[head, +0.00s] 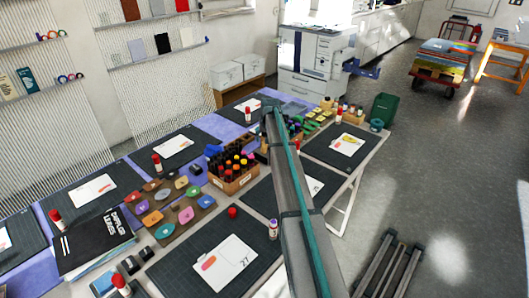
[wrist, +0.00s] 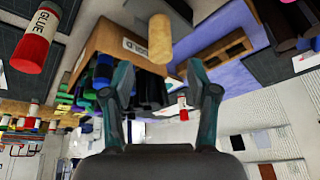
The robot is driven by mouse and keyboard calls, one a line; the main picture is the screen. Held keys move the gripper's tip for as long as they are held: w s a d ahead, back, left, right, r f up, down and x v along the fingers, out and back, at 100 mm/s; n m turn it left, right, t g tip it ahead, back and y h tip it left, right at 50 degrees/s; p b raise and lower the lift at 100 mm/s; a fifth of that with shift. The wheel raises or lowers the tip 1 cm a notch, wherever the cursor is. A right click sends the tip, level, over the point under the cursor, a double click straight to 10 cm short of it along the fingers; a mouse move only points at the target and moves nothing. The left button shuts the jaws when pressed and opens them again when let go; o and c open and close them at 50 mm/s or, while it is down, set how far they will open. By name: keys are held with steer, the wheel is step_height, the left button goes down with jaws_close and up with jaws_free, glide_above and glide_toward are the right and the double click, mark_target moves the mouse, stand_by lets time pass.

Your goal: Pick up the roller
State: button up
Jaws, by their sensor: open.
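A plain tan cylinder (wrist: 159,38), which may be the roller, shows at the top middle of the wrist view, beside a cardboard box. I cannot pick out a roller for certain in the head view. My gripper (wrist: 158,70) is open, with its two dark fingers spread and nothing between them. The cylinder lies beyond the fingertips, apart from them. In the head view my arm crosses the table middle and hides the gripper.
The cardboard box (wrist: 108,40) holds dark, blue and green items close to the fingers. A red-and-white glue stick (wrist: 34,42) is at the left. In the head view, a box of bottles (head: 232,186), cutting mats (head: 202,252) and a green bin (head: 383,108) surround my arm.

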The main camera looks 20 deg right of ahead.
mark_target(265, 151)
steer(key=shift+p+x, duration=1.15)
steer(key=shift+x, duration=1.45)
steer(key=shift+r, duration=0.1)
jaws_close()
